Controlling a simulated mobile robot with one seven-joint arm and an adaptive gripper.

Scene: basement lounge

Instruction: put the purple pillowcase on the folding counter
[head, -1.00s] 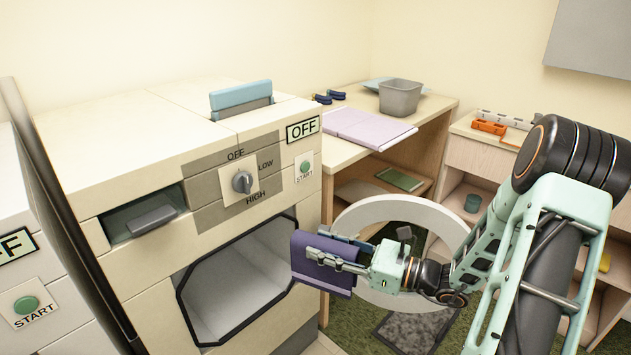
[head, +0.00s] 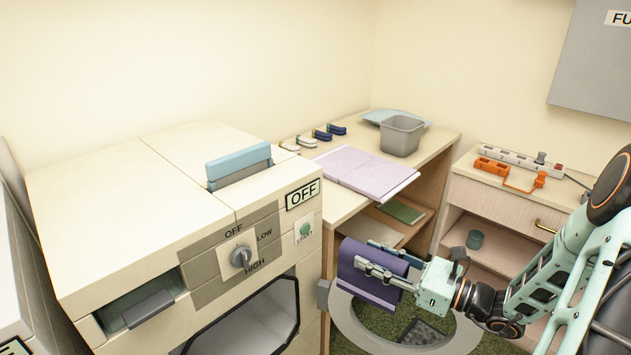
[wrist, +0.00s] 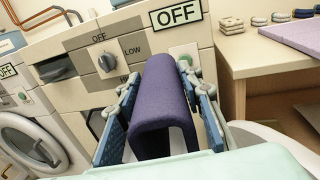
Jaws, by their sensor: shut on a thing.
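The purple pillowcase (head: 372,273) is a dark purple folded cloth. My gripper (head: 380,268) is shut on it, and the cloth hangs in an arch between the fingers in the wrist view (wrist: 165,100). It is held in the air in front of the dryer's right side, lower than the counter top. The folding counter (head: 335,203) is the wooden table right of the dryer, behind my gripper. A flat lilac folding board (head: 368,172) lies on its top.
A grey bin (head: 402,136), a light blue flat item (head: 378,117) and several small rolled items (head: 322,134) stand on the counter's back part. The dryer (head: 130,215) has its round door (head: 345,325) open below my gripper. A side cabinet (head: 510,185) holds an orange tool and a power strip.

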